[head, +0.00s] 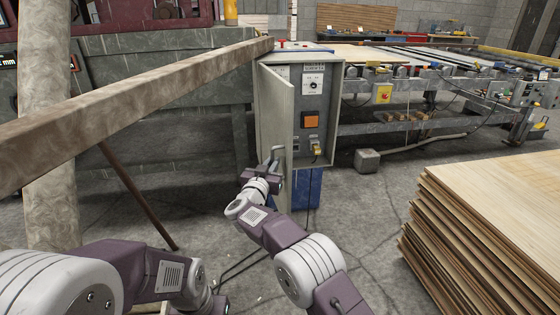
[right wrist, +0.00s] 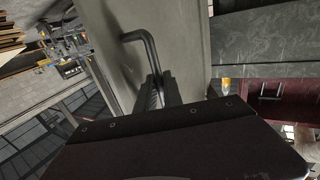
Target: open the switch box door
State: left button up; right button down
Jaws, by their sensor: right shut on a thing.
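The switch box (head: 326,100) is a light grey cabinet in the middle of the head view. Its door (head: 277,105) stands partly open, swung out on the left side of the box. The inner panel shows an orange square, a dial and a yellow-marked part. My right gripper (head: 273,168) is at the lower part of the door, shut on the door handle. In the right wrist view the handle (right wrist: 147,45) is a dark bent bar on the pale door, running down between the fingers (right wrist: 158,90). My left arm enters at lower left, but its gripper is out of view.
A long wooden beam (head: 120,100) slants across the left toward the box top. A stack of veneer sheets (head: 480,220) stands at lower right. A roller conveyor (head: 420,65) runs behind the box. A blue bin (head: 307,187) is under it. The floor right of the box is partly clear.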

jog(key=shift+a+r, duration=0.25)
jog(key=shift+r, duration=0.1)
jog(key=c, duration=1.6)
grip_release()
jog(key=shift+o, duration=0.2)
jog(key=shift+w+f, duration=0.1)
jog(key=shift+f, duration=0.05)
